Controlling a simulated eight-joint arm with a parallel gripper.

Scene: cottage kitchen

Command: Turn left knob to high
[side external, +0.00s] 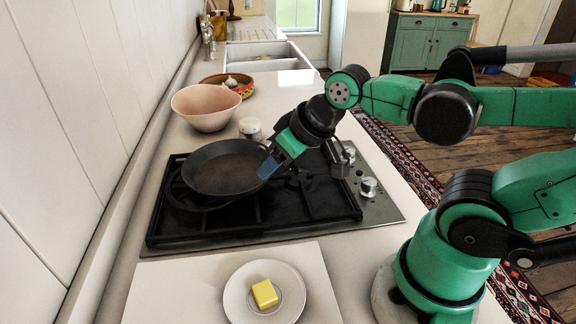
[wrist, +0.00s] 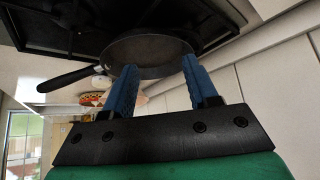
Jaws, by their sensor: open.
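The stove's silver knobs sit on the steel strip along the right side of the black cooktop in the side view. The nearer knob (side external: 368,187) is clear, and another knob (side external: 348,152) is farther back, close to my arm. I cannot tell their settings. My gripper (side external: 268,168) has blue fingers, points down-left and is over the cooktop by the right rim of the pan, away from the knobs. It is open and empty. The wrist view shows both fingers (wrist: 159,62) spread, with the pan beyond them and no knob visible.
A dark frying pan (side external: 225,168) rests on the cooktop grates (side external: 255,214). A pink bowl (side external: 206,106) and a small white jar (side external: 250,128) stand behind. A plate (side external: 238,293) with yellow butter (side external: 265,294) is in front. The pan's handle (wrist: 68,79) sticks out in the wrist view.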

